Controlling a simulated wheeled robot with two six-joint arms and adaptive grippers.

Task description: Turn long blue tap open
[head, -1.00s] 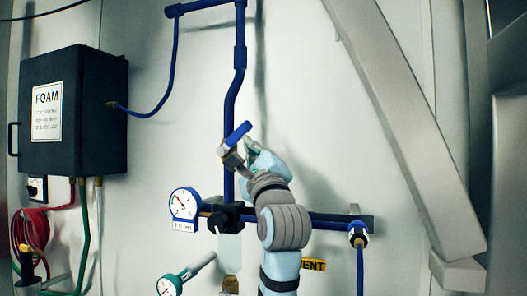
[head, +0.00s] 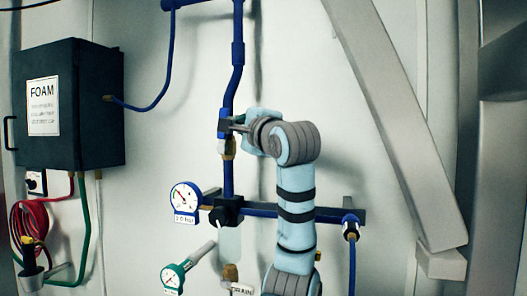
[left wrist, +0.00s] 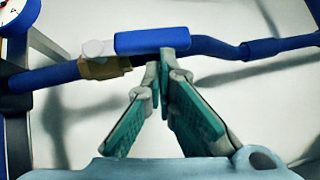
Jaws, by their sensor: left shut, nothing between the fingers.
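The long blue tap handle (head: 224,121) sits on the vertical blue pipe, above a brass valve body (head: 228,150). It lies nearly in line with the pipe. In the left wrist view the handle (left wrist: 152,41) runs along the pipe beside the brass body (left wrist: 105,68). My left gripper (head: 233,124) is at the handle from the right, partly covering it. My right gripper is not in view.
A blue gauge (head: 185,196) and a black knob (head: 226,212) sit low on the pipework. A black FOAM box (head: 70,110) hangs at the left. A grey diagonal beam (head: 395,130) stands at the right. A green gauge (head: 173,279) is below.

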